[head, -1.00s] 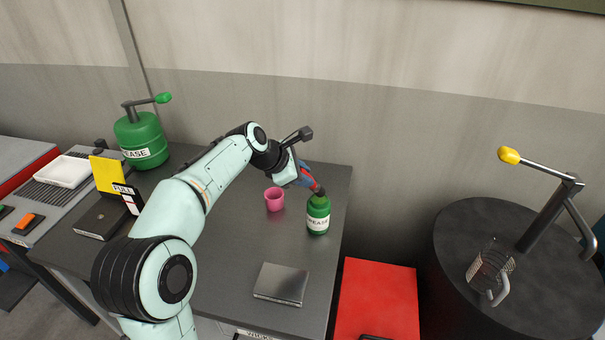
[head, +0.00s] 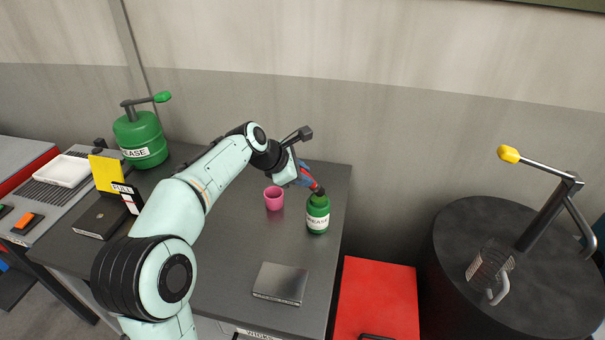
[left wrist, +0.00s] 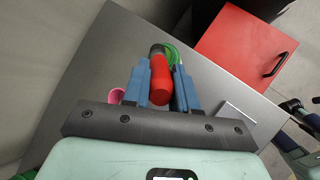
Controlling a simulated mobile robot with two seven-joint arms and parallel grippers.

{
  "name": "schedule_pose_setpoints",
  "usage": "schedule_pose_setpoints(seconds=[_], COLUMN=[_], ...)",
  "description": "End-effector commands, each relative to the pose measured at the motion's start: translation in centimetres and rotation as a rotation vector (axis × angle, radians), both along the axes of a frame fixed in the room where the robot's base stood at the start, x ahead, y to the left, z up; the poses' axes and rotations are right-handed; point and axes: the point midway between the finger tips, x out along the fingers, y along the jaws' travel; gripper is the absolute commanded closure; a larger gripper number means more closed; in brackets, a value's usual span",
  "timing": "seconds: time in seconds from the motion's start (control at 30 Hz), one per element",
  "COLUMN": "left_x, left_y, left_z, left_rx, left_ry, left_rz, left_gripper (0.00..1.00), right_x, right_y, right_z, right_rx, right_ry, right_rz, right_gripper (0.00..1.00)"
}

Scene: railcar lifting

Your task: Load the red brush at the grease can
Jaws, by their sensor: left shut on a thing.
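My left gripper (head: 304,176) is shut on the red brush (left wrist: 160,82), whose red handle sits between the blue fingers in the left wrist view. The brush (head: 316,187) is tilted, with its dark tip at the mouth of the small green grease can (head: 317,222) near the table's right edge. I cannot tell how deep the tip is in the can. The can also shows behind the brush in the left wrist view (left wrist: 175,52), mostly hidden.
A pink cup (head: 274,198) stands just left of the can. A large green grease pump (head: 141,142) stands at the back left. A red cabinet (head: 377,300) and a black drum (head: 520,270) stand to the right.

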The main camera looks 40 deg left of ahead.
Motion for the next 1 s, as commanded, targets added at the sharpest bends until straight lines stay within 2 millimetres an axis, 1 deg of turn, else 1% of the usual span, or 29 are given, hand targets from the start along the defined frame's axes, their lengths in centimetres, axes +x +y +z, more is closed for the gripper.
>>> schedule_pose_setpoints(seconds=[0.77,1.0], left_x=[0.01,0.0], left_y=[-0.01,-0.01], left_z=[-0.98,-0.94], left_rx=[0.0,-0.001], left_ry=[0.0,0.001], left_rz=[0.0,-0.001], left_gripper=[1.0,1.0], right_x=[-0.4,-0.36], right_y=[0.0,0.01], right_z=[-0.58,-0.53], right_rx=[0.0,0.0], right_ry=[0.004,0.004], right_rz=[0.0,0.0], right_gripper=[0.0,0.0])
